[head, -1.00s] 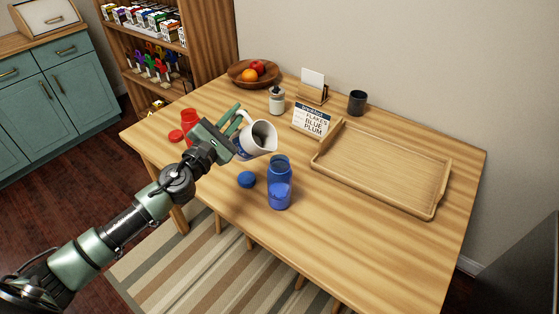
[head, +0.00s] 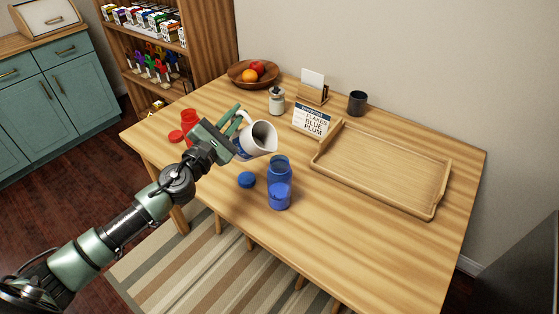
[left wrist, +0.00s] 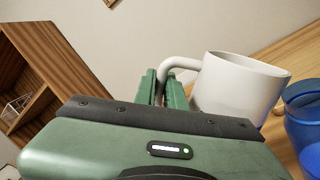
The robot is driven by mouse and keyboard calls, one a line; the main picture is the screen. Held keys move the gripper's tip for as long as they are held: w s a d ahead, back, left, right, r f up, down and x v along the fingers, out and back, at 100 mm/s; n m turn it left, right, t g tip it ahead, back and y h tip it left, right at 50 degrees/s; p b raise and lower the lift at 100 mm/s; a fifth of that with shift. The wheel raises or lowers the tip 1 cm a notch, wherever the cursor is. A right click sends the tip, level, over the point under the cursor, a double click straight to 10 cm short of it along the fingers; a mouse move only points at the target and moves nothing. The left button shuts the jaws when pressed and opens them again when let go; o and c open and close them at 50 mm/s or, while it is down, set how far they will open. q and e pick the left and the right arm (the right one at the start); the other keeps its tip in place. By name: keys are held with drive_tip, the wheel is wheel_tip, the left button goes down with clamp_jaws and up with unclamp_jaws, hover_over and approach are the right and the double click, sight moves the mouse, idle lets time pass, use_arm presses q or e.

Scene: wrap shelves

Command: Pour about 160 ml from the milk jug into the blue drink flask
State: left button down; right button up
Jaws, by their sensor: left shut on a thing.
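My left gripper (head: 233,122) is shut on the handle of the white milk jug (head: 261,136) and holds it above the table. The jug is tilted with its mouth toward the blue drink flask (head: 279,183). The flask stands upright and open on the table, just to the right of and below the jug in the head view. I see no stream between them. In the left wrist view the jug (left wrist: 235,85) hangs by its handle between the green fingers (left wrist: 165,88), and the flask (left wrist: 304,120) shows at the right edge. My right gripper is not in view.
A blue cap (head: 247,180) lies left of the flask. A red flask (head: 189,122) and red cap (head: 176,136) are behind my gripper. A wooden tray (head: 385,168) lies at right, with a sign (head: 311,118), white-lidded jar (head: 277,101), dark cup (head: 357,103) and fruit bowl (head: 252,74) at the back.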

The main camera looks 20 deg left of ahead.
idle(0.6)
use_arm(q)
drive_tip(key=w+a+f+n+b, duration=0.1)
drive_tip(key=a+f+n+b, duration=0.1)
drive_tip(key=f+n, duration=0.3)
drive_tip(key=w+a+f+n+g+y+b, duration=0.1)
drive_tip(key=a+f+n+b, duration=0.2)
drive_tip(key=f, duration=0.3)
drive_tip(key=shift+a+n+g, duration=0.3)
drive_tip(key=shift+a+n, duration=0.25)
drive_tip(key=shift+n, duration=0.35)
drive_tip(key=shift+f, duration=0.15)
